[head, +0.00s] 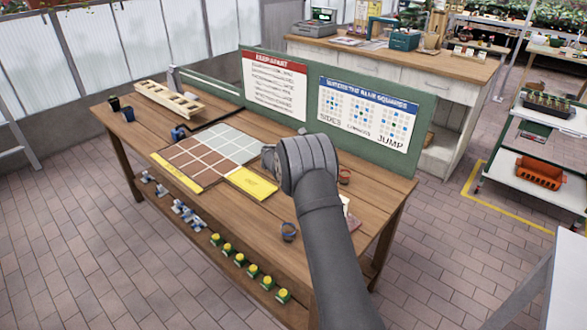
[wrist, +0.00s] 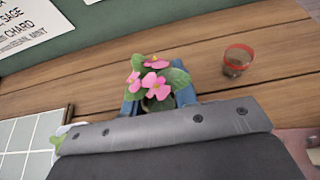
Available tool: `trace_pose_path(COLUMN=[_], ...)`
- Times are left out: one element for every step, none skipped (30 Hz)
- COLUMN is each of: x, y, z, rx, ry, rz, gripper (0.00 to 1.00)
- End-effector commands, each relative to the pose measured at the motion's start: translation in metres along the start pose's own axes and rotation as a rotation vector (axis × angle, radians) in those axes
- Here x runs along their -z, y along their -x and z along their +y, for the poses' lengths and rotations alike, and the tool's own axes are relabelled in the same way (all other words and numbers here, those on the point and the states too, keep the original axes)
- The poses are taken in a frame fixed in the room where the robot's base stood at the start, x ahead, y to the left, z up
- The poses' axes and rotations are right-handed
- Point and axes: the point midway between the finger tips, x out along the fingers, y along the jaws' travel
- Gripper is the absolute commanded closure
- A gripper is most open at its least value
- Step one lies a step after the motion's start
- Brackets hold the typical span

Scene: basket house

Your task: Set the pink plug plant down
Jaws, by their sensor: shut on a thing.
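The pink plug plant (wrist: 150,82), with pink flowers and green leaves, shows in the wrist view between the blue fingers of my gripper (wrist: 160,98). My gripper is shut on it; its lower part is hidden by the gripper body. The wooden table is behind and below it; whether the plant touches the table cannot be told. In the head view my arm hides the plant and fingers. The grid board (head: 212,151), with brown and pale green squares, lies on the table left of my arm; its pale squares also show at the wrist view's lower left (wrist: 28,140).
A terracotta-coloured pot (wrist: 237,60) stands right of the plant on bare wood. A dark ring-like pot (head: 288,231) is near the front edge. A green panel with posters (head: 283,80) borders the back.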

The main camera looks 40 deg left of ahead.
Motion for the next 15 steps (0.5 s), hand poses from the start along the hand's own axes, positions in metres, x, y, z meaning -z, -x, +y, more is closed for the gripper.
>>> trace_pose_path(x=[0.009,0.014,0.018,0.022,0.025,0.030,0.032,0.034,0.036,0.037,0.039,0.040,0.041,0.041,0.043], y=[0.001,0.001,0.001,0.001,0.002,0.002,0.002,0.002,0.002,0.002,0.002,0.002,0.002,0.002,0.001], z=[0.012,0.018,0.025,0.031,0.036,0.042,0.045,0.049,0.052,0.054,0.056,0.058,0.058,0.059,0.059], rx=[-0.001,-0.001,-0.001,-0.001,-0.001,-0.001,0.000,0.000,0.000,0.000,0.000,0.001,0.001,0.001,0.001], ry=[0.001,0.001,0.000,0.000,0.000,0.000,0.000,0.000,-0.001,-0.001,0.000,0.000,0.000,0.000,0.000], rz=[0.000,0.000,0.000,0.000,0.000,0.000,0.000,0.000,-0.001,-0.001,0.000,0.000,0.000,0.000,0.000], gripper=[0.98,0.98,0.98,0.98,0.98,0.98,0.98,0.98,0.98,0.98,0.98,0.98,0.98,0.98,0.98])
